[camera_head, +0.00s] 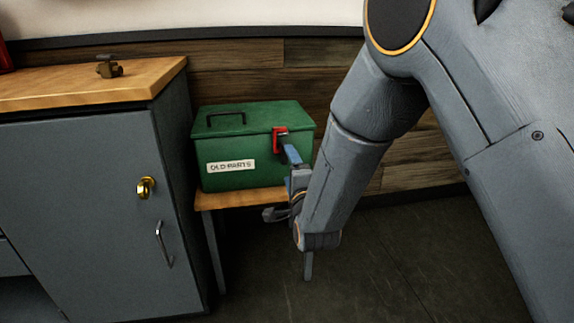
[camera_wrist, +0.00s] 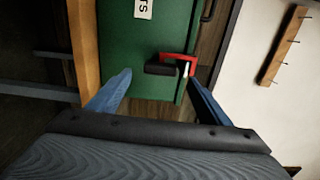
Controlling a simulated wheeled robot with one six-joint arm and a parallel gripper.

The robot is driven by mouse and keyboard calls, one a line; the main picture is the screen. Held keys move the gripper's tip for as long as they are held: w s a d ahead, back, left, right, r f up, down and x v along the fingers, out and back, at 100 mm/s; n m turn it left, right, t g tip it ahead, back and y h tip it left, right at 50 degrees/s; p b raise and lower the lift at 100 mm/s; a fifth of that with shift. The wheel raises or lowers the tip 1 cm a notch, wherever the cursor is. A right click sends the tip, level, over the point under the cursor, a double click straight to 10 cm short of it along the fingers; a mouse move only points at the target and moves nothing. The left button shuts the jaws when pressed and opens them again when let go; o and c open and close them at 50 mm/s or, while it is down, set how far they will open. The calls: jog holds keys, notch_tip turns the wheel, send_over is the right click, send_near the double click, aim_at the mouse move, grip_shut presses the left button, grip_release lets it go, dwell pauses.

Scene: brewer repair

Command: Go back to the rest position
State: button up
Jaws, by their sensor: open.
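The box also fills the middle of the wrist view (camera_wrist: 148,40). Its lid (camera_head: 245,116) is down. A red latch (camera_head: 277,141) sits on the box front close to my gripper. In the wrist view the red latch (camera_wrist: 177,56) with a dark block lies just beyond the fingertips; I cannot tell whether a finger touches it. My forearm hides the lower gripper partly.
The box stands on a small wooden stand (camera_head: 212,201). A grey cabinet (camera_head: 80,190) with a brass lock (camera_head: 145,188) and handle (camera_head: 163,245) is at the left. A small dark part (camera_head: 108,67) lies on its wooden top. Bare floor (camera_head: 375,260) lies at front right.

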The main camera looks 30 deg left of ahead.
jog(key=shift+d, duration=0.15)
dwell(0.4)
jog(key=s+d+f+n+g+h, duration=0.2)
jog(key=s+d+n+g+h, duration=0.5)
jog(key=s+d, duration=0.85)
jog(key=s+d+f+n+g+h, duration=0.2)
jog(key=s+d+n+g+h, duration=0.3)
jog(key=s+d+n, duration=1)
jog(key=w+d+r+m+g+p, duration=0.1)
jog(key=d+r+m+p, duration=1.1)
jog(key=d+r+p, duration=1.3)
notch_tip(320, 180, up, 2)
jog(key=w+p, duration=0.1)
jog(key=p, duration=0.2)
jog(key=shift+w+d+r+m, duration=0.15)
jog(key=shift+w+d+m, duration=0.15)
jog(key=shift+w+d, duration=0.05)
